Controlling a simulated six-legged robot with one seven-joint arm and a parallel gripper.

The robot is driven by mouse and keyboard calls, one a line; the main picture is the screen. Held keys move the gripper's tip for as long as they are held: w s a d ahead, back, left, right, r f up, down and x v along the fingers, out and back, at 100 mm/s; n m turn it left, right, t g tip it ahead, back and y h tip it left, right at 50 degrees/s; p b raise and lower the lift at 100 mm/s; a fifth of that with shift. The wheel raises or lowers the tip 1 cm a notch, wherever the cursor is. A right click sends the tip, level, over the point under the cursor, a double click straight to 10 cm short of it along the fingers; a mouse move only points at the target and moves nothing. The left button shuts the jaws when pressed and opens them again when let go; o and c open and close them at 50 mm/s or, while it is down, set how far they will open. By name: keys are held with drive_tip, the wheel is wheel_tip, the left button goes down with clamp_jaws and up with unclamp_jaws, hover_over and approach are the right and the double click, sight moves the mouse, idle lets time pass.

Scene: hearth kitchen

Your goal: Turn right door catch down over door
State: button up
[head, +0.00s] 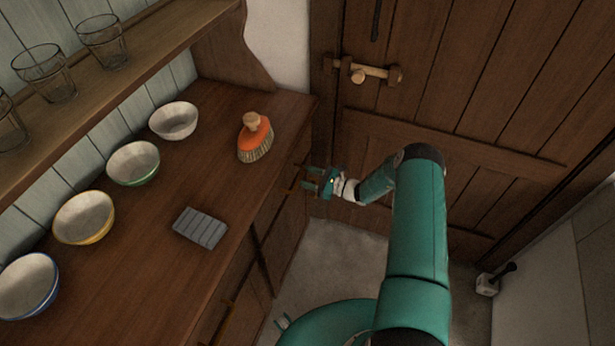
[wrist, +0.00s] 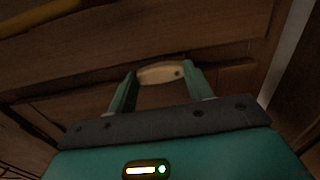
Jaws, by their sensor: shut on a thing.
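The right door catch (wrist: 158,73) is a small pale wooden piece with a dark screw head near its right end. In the wrist view it lies roughly crosswise on the dark cupboard front, between the two teal fingers of my gripper (wrist: 160,78). My gripper is shut on it. In the head view my gripper (head: 309,186) is at the right end of the cupboard front, just below the counter edge; the catch cannot be made out there. The cupboard door (wrist: 75,108) shows as a dark panel below the catch, partly hidden by my gripper.
A brass drawer handle (wrist: 42,15) is at upper left in the wrist view. The counter (head: 170,270) holds several bowls, an orange brush (head: 255,138) and a grey slab (head: 200,228). A large plank door (head: 450,100) with a wooden latch (head: 366,72) stands behind my arm.

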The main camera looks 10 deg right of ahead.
drive_tip(key=shift+w+d+f+n, duration=0.2)
drive_tip(key=shift+w+f+n, duration=0.15)
drive_tip(key=shift+n, duration=2.6)
drive_tip(key=shift+w+d+f+n, duration=0.2)
drive_tip(key=shift+d+f+n, duration=0.1)
drive_tip(key=shift+n, duration=2.6)
drive_tip(key=shift+w+d+f+n, duration=0.15)
drive_tip(key=shift+w+f+n, duration=0.2)
drive_tip(key=shift+n, duration=2.6)
drive_tip(key=o, duration=1)
drive_tip(key=v, duration=1.3)
drive_tip(key=shift+s+d, duration=0.3)
